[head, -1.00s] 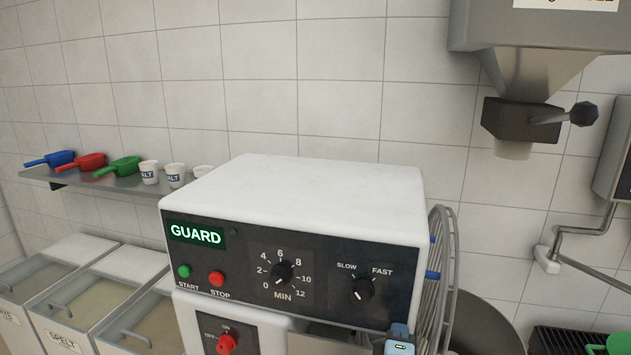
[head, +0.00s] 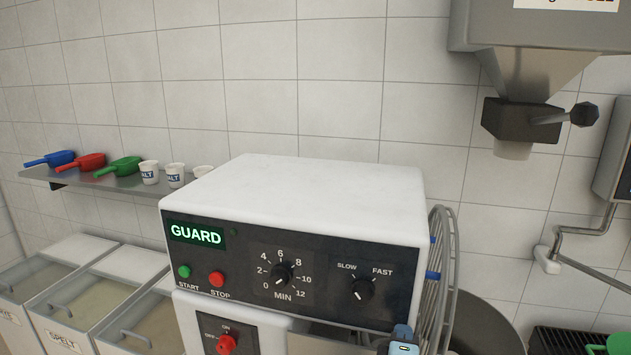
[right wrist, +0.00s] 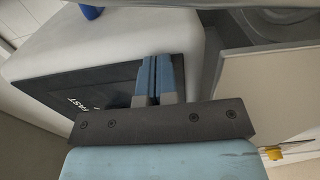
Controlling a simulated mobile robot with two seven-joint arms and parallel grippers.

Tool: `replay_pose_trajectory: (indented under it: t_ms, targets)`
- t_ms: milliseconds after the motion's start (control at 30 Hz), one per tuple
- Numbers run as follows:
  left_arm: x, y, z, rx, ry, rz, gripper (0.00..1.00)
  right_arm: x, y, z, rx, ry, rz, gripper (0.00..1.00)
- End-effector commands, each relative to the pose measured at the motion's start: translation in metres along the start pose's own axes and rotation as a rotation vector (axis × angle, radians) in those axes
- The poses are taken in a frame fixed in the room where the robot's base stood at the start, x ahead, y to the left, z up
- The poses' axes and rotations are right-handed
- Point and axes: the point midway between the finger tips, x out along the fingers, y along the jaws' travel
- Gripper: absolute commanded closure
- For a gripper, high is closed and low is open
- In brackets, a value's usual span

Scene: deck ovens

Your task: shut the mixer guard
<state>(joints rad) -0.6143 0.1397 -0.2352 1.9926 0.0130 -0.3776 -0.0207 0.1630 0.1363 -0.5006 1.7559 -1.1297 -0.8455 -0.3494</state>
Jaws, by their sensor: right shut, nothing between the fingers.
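The mixer (head: 300,195) has a white head with a lit green GUARD display (head: 197,235) on its dark front panel. The wire mixer guard (head: 442,270) stands upright at the right side of the head, swung up from the dark bowl (head: 490,325). Blue pegs (head: 433,275) show between the head and the guard. My right gripper (head: 402,331) is low in front of the panel's lower right corner, left of the guard. In the right wrist view its blue fingers (right wrist: 158,78) are together and empty, in front of the panel. My left gripper is out of view.
A hopper with a black-knobbed valve (head: 540,115) hangs above right of the guard. A shelf (head: 100,184) with scoops and cups is on the left wall, above flour bins (head: 75,300). A bent metal arm (head: 585,230) is at the far right.

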Motion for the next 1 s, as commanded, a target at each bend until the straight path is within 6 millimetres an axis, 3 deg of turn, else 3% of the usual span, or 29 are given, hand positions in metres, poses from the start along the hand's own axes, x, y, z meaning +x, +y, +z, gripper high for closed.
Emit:
replay_pose_trajectory:
  t_ms: [1000]
  targets:
    - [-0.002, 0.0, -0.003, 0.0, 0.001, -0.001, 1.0, 0.0, -0.012, 0.083, -0.003, -0.003, 0.0, 1.0]
